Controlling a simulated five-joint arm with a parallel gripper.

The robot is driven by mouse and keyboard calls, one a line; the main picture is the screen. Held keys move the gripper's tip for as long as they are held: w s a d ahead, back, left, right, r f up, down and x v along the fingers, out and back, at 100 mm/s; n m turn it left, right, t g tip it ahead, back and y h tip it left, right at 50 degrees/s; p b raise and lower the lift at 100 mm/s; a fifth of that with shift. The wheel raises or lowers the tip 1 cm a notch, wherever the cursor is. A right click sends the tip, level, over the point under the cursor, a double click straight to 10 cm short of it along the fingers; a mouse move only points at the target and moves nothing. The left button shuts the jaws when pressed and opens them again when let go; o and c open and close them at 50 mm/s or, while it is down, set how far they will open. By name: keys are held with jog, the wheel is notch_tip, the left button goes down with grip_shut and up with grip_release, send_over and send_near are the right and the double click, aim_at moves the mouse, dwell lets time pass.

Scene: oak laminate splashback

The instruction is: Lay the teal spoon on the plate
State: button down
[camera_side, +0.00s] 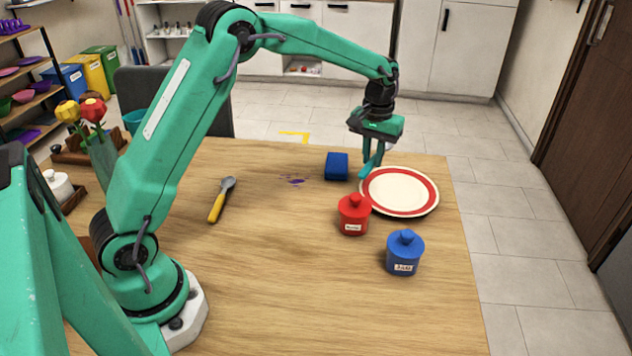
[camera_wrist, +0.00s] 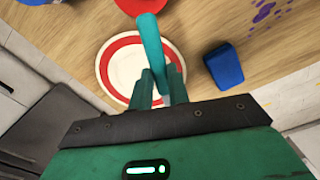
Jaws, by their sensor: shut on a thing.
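My gripper (camera_side: 372,160) is shut on the teal spoon (camera_wrist: 151,42), whose handle sticks out past the fingertips in the wrist view. In the side view a small part of the teal spoon (camera_side: 365,172) shows below the fingers, at the left rim of the plate. The plate (camera_side: 400,190) is cream with a red band and lies flat on the table. In the wrist view my gripper (camera_wrist: 160,88) and the spoon cover part of the plate (camera_wrist: 112,68). I cannot tell whether the spoon touches the plate.
A red jar (camera_side: 353,215) stands close by the plate's near left rim, and a blue jar (camera_side: 405,253) stands nearer the front. A blue block (camera_side: 337,166) lies left of the plate. A yellow-handled spoon (camera_side: 220,200) lies farther left. The table's right edge is close to the plate.

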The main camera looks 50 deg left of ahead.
jog(key=m, duration=0.2)
send_over(394, 198)
jog(key=shift+f, duration=0.95)
jog(key=shift+f, duration=0.2)
jog(key=shift+f, duration=3.45)
jog(key=c, duration=1.3)
grip_release()
jog(key=shift+o, duration=0.2)
jog(key=shift+r, duration=0.1)
